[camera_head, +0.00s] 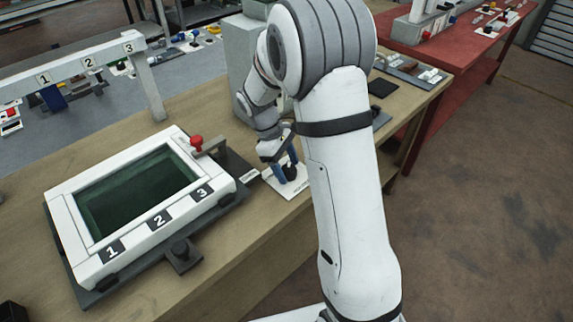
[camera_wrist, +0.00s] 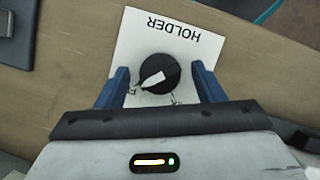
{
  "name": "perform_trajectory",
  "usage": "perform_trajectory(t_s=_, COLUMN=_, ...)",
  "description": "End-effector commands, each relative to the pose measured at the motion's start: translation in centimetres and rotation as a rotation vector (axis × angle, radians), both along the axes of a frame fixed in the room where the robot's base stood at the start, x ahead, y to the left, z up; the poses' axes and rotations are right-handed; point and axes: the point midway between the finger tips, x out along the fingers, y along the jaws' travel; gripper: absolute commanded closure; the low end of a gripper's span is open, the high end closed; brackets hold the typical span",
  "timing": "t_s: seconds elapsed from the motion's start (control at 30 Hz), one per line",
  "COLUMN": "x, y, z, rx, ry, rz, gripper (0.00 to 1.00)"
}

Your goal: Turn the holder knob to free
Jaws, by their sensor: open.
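The holder knob (camera_wrist: 158,73) is a round black knob with a white pointer mark, on a white plate (camera_wrist: 194,49) labelled HOLDER. In the wrist view the plate reads upside down and the pointer mark lies slantwise across the knob; the small marks near it are partly hidden. My gripper (camera_wrist: 160,80) is open, with one blue finger on each side of the knob and a gap to it on both sides. In the head view my gripper (camera_head: 283,170) is above the knob (camera_head: 291,172) on its white plate (camera_head: 285,192), at the table's right side.
A white frame (camera_head: 75,238) numbered 1, 2, 3 with a dark green panel lies left of the plate. A red-knobbed clamp (camera_head: 197,143) stands at its corner. A white numbered rail (camera_head: 110,57) is behind. The wooden table (camera_head: 262,235) is bare in front.

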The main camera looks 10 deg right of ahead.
Motion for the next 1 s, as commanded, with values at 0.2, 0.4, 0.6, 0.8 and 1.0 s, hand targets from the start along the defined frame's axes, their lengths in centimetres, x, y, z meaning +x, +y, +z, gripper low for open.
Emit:
perform_trajectory(t_s=0.2, x=0.1, y=0.1, z=0.4, rx=0.000, ry=-0.001, rz=0.000, gripper=0.38)
perform_trajectory(t_s=0.4, x=0.9, y=1.1, z=3.2, rx=0.000, ry=-0.005, rz=0.002, gripper=0.38)
perform_trajectory(t_s=0.6, x=1.6, y=2.0, z=6.1, rx=0.001, ry=-0.002, rz=0.002, gripper=0.38)
perform_trajectory(t_s=0.8, x=1.9, y=2.4, z=7.2, rx=0.000, ry=0.000, rz=0.001, gripper=0.38)
perform_trajectory(t_s=1.0, x=1.9, y=2.4, z=7.2, rx=0.000, ry=0.000, rz=0.001, gripper=0.38)
